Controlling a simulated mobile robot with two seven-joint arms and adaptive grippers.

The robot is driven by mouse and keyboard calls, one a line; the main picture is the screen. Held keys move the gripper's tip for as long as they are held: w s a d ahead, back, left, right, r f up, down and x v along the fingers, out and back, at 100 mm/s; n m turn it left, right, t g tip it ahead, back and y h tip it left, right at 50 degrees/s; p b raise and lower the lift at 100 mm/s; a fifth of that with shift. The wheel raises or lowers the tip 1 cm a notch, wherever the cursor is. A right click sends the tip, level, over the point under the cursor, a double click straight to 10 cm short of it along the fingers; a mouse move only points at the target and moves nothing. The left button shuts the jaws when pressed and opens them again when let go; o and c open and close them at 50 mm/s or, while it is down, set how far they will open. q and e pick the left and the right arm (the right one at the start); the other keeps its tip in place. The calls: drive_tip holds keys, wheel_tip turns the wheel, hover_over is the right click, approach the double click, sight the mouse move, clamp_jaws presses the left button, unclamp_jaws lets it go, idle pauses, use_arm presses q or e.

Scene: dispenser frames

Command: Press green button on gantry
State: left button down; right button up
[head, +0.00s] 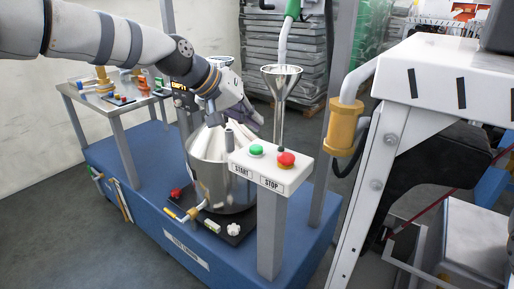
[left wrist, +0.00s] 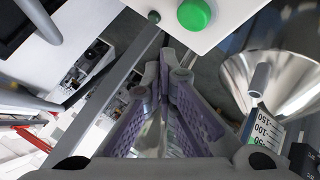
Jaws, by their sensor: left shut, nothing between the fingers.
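The green button (head: 256,150) sits on top of a white control box (head: 297,171), above its START label. The box stands on a grey post of the blue-based gantry. In the left wrist view the green button (left wrist: 194,14) is at the top edge, just beyond and slightly right of the fingertips. My left gripper (head: 246,117) is shut and empty, behind the box and above it in the head view. Its purple fingers (left wrist: 168,65) also show in the left wrist view, apart from the button. My right gripper is not in view.
A red STOP button (head: 286,159) is on the same box, right of the green one. A steel vessel (head: 222,172) stands left of the box, below my arm. A steel funnel (head: 281,75) hangs behind. A white frame (head: 395,135) stands at the right.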

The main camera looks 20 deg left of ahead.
sight(253, 146)
use_arm(q)
drive_tip(key=shift+f, duration=1.4)
drive_tip(key=shift+f, duration=0.1)
drive_tip(key=shift+f, duration=0.35)
drive_tip(key=shift+f, duration=0.5)
idle(1.0)
drive_tip(key=shift+r, duration=0.95)
